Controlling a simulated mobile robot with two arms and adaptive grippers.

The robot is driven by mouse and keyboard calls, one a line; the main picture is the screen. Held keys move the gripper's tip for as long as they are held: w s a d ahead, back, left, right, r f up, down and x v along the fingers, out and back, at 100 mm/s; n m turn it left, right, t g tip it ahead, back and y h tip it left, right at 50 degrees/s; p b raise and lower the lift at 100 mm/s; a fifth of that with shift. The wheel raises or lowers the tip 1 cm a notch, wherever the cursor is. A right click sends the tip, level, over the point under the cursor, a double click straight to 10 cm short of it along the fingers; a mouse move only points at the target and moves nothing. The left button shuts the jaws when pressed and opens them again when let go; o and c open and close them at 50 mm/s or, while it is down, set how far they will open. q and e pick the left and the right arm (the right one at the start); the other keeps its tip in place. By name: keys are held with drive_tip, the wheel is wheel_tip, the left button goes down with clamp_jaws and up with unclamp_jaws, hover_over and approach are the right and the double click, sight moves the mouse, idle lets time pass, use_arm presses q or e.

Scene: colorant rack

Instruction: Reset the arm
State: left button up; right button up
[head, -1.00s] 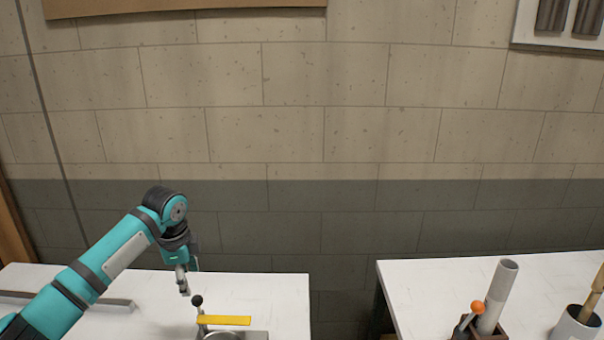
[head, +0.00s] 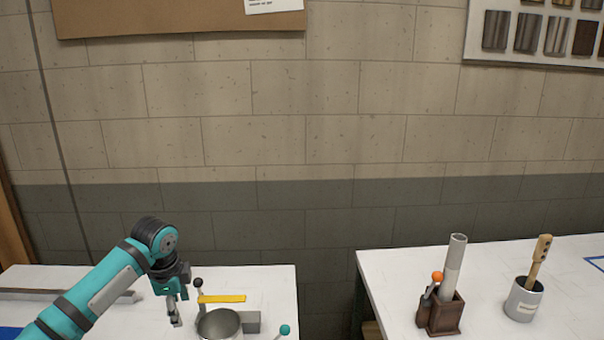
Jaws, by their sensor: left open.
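My left arm comes in from the lower left of the head view in teal and black. Its gripper (head: 175,314) points down over the left white table (head: 262,279). The gripper is open, with nothing seen between its fingers. It is just left of a grey metal pot (head: 219,323) and apart from it in the picture. My right gripper is not in view.
A yellow bar (head: 221,299), a black-knobbed stick (head: 198,285) and a grey block (head: 252,321) are by the pot. A teal knob (head: 285,330) is nearby. The right table (head: 390,262) holds a brown box (head: 447,315) and a white cup (head: 523,300). A gap separates the tables.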

use_arm(q)
drive_tip(key=s+d+f+n+h, duration=0.2)
drive_tip(key=s+d+f+n, duration=0.2)
drive_tip(key=s+d+f, duration=1.2)
drive_tip(key=s+a+n+t+y, duration=0.1)
drive_tip(key=s+a+n, duration=0.35)
drive_tip(key=s, duration=0.65)
drive_tip(key=s+a+n, duration=0.4)
drive_tip(key=s+n, duration=0.1)
drive_tip(key=s, duration=0.5)
wheel_tip(320, 180, down, 28)
drive_tip(key=s+r+g+b, duration=0.1)
drive_tip(key=b, duration=0.1)
drive_tip(key=s+a+f+g+b, duration=0.1)
drive_tip(key=s+a+f, duration=0.1)
drive_tip(key=s+f, duration=1.3)
wheel_tip(320, 180, down, 3)
drive_tip(key=shift+s+a+r+m+y, duration=0.1)
drive_tip(key=shift+s+a+m+y, duration=0.2)
drive_tip(key=shift+s+m, duration=0.1)
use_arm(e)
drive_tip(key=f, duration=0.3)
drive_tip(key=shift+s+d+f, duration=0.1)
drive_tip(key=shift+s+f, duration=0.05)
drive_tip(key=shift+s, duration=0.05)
